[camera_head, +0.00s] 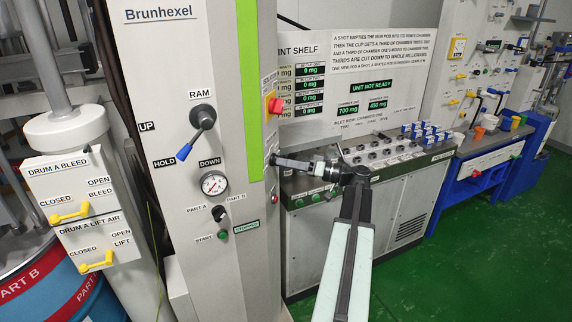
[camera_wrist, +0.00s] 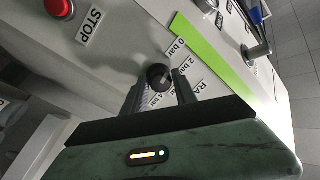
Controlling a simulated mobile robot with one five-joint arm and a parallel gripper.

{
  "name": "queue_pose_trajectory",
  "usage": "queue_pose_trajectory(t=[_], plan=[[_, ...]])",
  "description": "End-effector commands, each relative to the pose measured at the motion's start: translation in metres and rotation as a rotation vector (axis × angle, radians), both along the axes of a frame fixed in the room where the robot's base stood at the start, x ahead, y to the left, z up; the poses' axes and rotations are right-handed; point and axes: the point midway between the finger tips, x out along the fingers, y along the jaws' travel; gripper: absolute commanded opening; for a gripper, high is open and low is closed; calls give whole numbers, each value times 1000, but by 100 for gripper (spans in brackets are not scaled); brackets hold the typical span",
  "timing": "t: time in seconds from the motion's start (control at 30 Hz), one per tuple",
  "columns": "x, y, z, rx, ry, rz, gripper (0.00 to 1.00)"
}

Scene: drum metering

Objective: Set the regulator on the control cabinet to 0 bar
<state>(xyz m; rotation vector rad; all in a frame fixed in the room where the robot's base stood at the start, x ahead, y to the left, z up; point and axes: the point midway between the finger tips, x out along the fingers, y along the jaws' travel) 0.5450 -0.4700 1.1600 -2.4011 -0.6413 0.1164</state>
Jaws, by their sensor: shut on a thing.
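The regulator is a round black knob (camera_wrist: 158,74) on the pale side face of the control cabinet (camera_head: 215,65). Labels around it include 0 bar (camera_wrist: 181,46), 2 bar (camera_wrist: 184,66) and 4 bar (camera_wrist: 160,98). My gripper (camera_wrist: 160,86) is shut on the knob, with one finger on either side of it. Which label the knob points at is too small to tell. In the head view my gripper (camera_head: 276,161) reaches the cabinet's right side face from the right, and the knob itself cannot be made out there.
A red stop button (camera_wrist: 59,8) with a STOP label is on the same face; it shows in the head view (camera_head: 274,105) above my gripper. The front carries the RAM lever (camera_head: 195,135) and a gauge (camera_head: 213,183). An inlet bench (camera_head: 390,158) stands behind my arm. Green floor is clear at right.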

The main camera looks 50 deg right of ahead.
Motion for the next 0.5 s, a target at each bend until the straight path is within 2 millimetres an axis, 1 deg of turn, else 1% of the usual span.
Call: queue_pose_trajectory(t=[0.03, 0.07, 0.1, 0.4, 0.5], plan=[[-1, 1, -2, -3, 5, 3, 0], [0, 1, -2, -3, 5, 3, 42], [0, 1, -2, -3, 5, 1, 53], [0, 1, -1, 0, 2, 1, 53], [-6, -3, -1, 0, 2, 0, 53]])
